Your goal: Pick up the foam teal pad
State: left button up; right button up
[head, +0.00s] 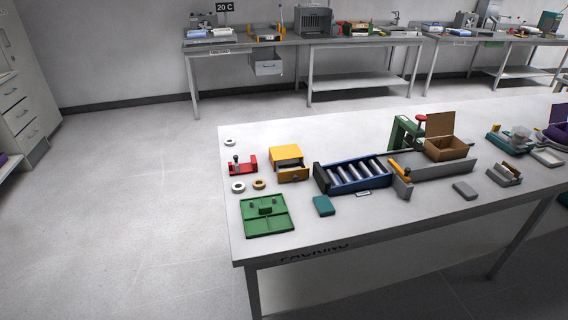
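A small teal pad (323,206) lies flat near the front edge of the white packing table (400,212). It sits between a green tray-like fixture on its left and a blue roller conveyor behind it. Nothing covers the pad. Neither of my grippers shows in the head view.
Around the pad are the green fixture (267,216), the blue roller conveyor (353,174), a yellow drawer box (287,162) and a small label-like piece (363,194). An open cardboard box (446,148) stands further right. Open floor (130,210) lies left of the table.

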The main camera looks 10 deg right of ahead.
aim_at(322, 204)
jog(key=i+j+z, duration=0.15)
jog(key=z, duration=0.2)
jog(key=i+j+z, duration=0.1)
jog(key=j+z, duration=0.3)
jog(key=i+j+z, duration=0.1)
jog(key=z, duration=0.25)
